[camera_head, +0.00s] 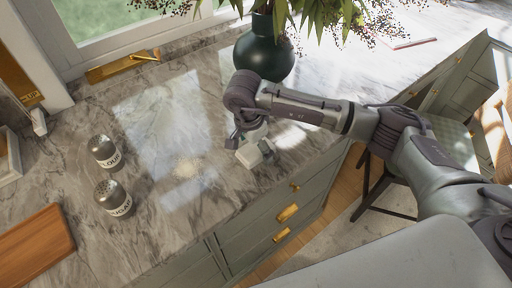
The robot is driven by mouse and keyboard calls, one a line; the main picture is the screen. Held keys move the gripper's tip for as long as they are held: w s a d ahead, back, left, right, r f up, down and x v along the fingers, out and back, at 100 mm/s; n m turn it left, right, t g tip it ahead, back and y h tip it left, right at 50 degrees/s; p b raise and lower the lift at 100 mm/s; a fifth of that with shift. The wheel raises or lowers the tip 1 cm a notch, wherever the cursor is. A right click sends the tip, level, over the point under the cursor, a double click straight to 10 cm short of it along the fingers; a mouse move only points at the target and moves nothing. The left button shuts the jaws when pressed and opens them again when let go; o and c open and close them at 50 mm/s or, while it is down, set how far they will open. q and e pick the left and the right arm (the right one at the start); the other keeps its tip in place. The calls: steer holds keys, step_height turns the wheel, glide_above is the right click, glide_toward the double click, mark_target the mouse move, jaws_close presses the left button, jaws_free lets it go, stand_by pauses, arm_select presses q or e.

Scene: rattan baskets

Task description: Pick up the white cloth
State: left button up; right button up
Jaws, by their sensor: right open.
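A small white folded-looking thing, which seems to be the white cloth (249,156), lies on the marble counter (165,235) near its front edge. My right gripper (252,143) points down right at it, with its dark fingers around or just above it. The gripper is open, and its fingers partly hide the white thing. I cannot tell whether they touch it. My left gripper is not in view.
A dark green vase (264,52) with leafy stems stands just behind my right wrist. Two labelled shakers, one farther back (104,151) and one nearer (112,197), stand at left by a wooden board (35,245). A dark-framed chair (385,185) stands below at right.

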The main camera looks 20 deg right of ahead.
mark_target(255, 148)
steer(key=c, duration=1.2)
steer(key=shift+r, duration=0.1)
steer(key=shift+w+r+b, duration=0.1)
steer(key=shift+r+b, duration=0.3)
steer(key=shift+r, duration=0.15)
step_height(255, 148, up, 3)
steer(key=shift+f+b, duration=0.15)
steer(key=shift+b, duration=0.5)
steer(key=s+r, duration=0.2)
steer(key=s, duration=0.2)
steer(key=s+r+b, duration=0.1)
steer(key=s+r, duration=0.1)
steer(key=s, duration=0.2)
steer(key=s+r+b, duration=0.1)
steer(key=s+r, duration=0.2)
steer(key=s, duration=0.1)
steer(key=shift+d, duration=0.2)
